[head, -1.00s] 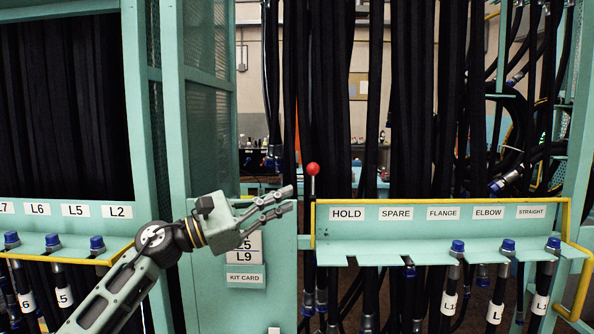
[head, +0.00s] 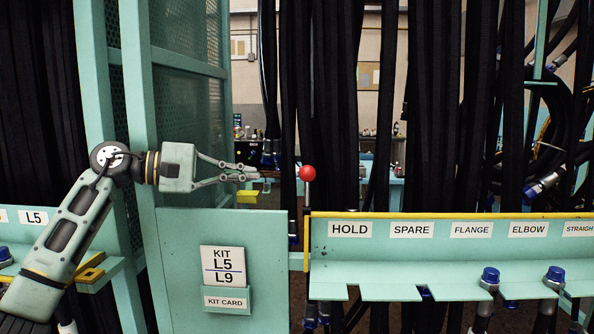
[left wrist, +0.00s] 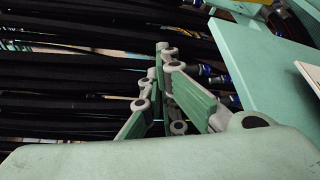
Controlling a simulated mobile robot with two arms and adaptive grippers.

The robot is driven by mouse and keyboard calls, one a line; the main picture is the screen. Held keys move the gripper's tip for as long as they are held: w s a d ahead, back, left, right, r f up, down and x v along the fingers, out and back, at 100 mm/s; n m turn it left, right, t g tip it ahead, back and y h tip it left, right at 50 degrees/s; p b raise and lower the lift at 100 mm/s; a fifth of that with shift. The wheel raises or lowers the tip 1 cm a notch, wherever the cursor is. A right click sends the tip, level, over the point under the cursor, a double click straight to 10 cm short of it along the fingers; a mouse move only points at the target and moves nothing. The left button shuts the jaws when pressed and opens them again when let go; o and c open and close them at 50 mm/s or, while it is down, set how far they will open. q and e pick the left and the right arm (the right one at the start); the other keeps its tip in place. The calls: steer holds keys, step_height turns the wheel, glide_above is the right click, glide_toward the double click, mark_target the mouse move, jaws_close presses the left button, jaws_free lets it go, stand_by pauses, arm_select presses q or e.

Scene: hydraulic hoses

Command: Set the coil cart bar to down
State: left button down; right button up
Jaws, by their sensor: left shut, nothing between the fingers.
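A red ball knob (head: 308,173) tops a short upright rod (head: 306,195) beside the left end of the labelled rack in the head view; it looks like the handle of the cart bar. My left gripper (head: 254,173) is shut and empty, pointing right at about the knob's height, with a gap between its fingertips and the knob. In the left wrist view its fingers (left wrist: 165,60) close together in front of dark hoses. The knob cannot be made out there. My right gripper is not in view.
The teal rack (head: 430,262) carries labels HOLD, SPARE, FLANGE, ELBOW and STRAIGHT. Black hoses (head: 380,120) hang behind it. A teal panel (head: 180,270) with a kit card (head: 223,266) stands below my left gripper. A mesh-sided post (head: 140,130) stands behind my left arm.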

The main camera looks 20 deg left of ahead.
arm_select(q)
steer(key=w+d+p, duration=0.2)
steer(key=d+p, duration=0.3)
steer(key=d, duration=0.4)
steer(key=shift+w+p, duration=0.3)
steer(key=shift+w, duration=0.05)
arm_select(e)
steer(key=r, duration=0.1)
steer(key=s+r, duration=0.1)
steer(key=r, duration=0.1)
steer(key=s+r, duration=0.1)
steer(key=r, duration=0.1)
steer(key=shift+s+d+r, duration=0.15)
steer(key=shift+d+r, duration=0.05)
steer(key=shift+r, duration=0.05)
